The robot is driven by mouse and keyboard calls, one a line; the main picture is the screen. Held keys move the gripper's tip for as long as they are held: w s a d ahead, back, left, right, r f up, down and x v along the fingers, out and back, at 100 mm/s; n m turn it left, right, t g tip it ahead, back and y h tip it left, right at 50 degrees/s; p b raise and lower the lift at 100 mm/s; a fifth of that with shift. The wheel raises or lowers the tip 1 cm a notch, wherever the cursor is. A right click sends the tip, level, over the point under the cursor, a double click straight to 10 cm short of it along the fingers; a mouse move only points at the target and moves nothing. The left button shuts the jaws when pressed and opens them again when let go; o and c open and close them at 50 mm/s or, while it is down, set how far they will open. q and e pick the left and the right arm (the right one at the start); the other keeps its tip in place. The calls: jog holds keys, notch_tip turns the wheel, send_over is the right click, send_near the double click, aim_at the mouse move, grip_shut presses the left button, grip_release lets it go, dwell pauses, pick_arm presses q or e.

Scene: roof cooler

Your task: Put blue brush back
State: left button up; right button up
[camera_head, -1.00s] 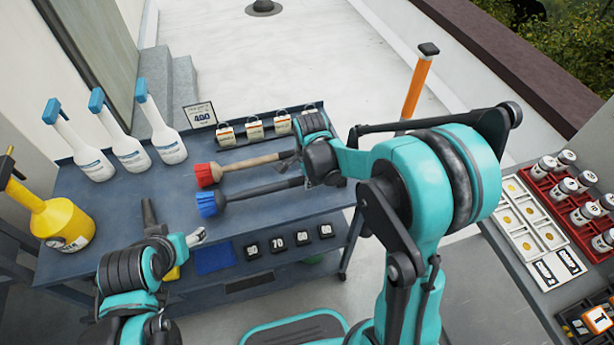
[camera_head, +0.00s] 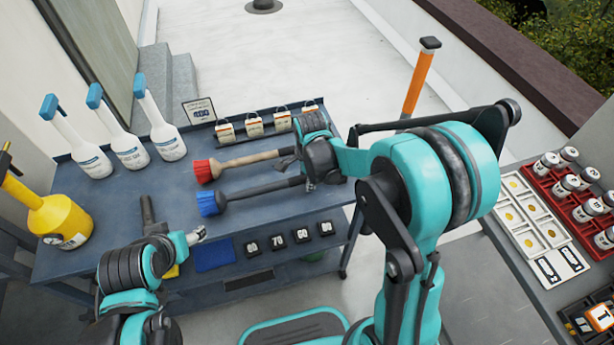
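The blue brush (camera_head: 208,203) has blue bristles at its left end and a dark handle running right and slightly up over the dark blue table (camera_head: 120,200). A red brush (camera_head: 204,171) with a wooden handle lies just behind it, roughly parallel. My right gripper (camera_head: 292,168) is at the right ends of both handles, its dark fingers partly hidden by its own wrist. The blue handle runs up to it, but I cannot tell whether the fingers grip it. My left gripper (camera_head: 195,236) is low at the table's front left, apart from the brushes; its finger opening is unclear.
Padlocks with tags (camera_head: 254,126) line the back edge. Several dark number blocks (camera_head: 278,242) and a blue patch (camera_head: 214,257) are along the front. A second table at right holds a red rack (camera_head: 570,185).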

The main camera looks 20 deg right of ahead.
notch_tip(320, 180, up, 12)
jog(key=s, duration=0.2)
jog(key=s+d+n+t, duration=0.2)
jog(key=s+n+t, duration=0.3)
jog(key=s+n, duration=1)
jog(key=shift+d+r+n, duration=0.35)
jog(key=shift+d+n, duration=0.05)
jog(key=shift+n, duration=0.9)
